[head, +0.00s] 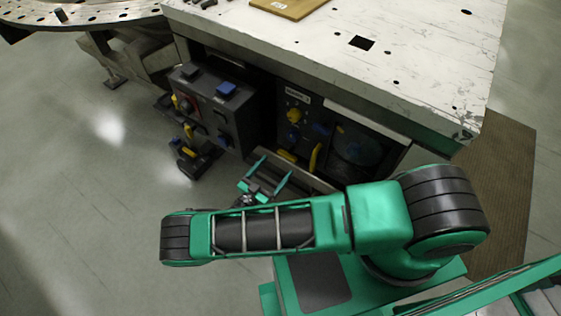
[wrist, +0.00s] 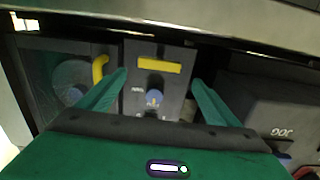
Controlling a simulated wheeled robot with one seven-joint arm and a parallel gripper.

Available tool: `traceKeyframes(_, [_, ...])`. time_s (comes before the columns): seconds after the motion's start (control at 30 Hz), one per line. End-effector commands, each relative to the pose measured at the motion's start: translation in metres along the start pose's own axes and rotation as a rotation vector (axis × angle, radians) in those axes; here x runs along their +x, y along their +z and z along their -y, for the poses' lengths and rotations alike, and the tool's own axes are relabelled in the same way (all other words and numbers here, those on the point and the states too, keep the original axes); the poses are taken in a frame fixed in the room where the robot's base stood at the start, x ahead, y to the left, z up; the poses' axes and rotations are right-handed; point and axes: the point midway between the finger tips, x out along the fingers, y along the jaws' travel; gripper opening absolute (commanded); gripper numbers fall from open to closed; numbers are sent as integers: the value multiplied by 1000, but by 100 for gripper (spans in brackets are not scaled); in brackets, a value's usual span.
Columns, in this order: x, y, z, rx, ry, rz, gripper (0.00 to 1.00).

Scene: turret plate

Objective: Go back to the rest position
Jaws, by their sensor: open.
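My gripper (head: 268,175) is below the tabletop, in front of the equipment under the table. Its two green fingers are apart, with nothing between them. The wrist view also shows my gripper (wrist: 158,85) open, its fingers on either side of a grey panel (wrist: 158,75) with a yellow label and a blue knob. I cannot tell whether the fingers touch the panel. My green and black arm lies across the lower middle of the head view.
A white worktable (head: 400,50) with a square hole overhangs the equipment. A dark control box (head: 215,110) with a blue button stands left of my gripper. A yellow handle (head: 315,157) is close on the right. A round perforated plate (head: 80,14) is at the upper left. Grey floor (head: 80,200) at left is clear.

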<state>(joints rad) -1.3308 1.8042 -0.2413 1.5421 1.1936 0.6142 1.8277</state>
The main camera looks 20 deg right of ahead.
Motion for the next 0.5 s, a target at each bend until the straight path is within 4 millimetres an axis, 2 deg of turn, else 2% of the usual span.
traceKeyframes(0.2, [-14,0,0,-1,1,-1,85])
traceKeyframes(0.5, [-14,0,0,-1,1,0,85])
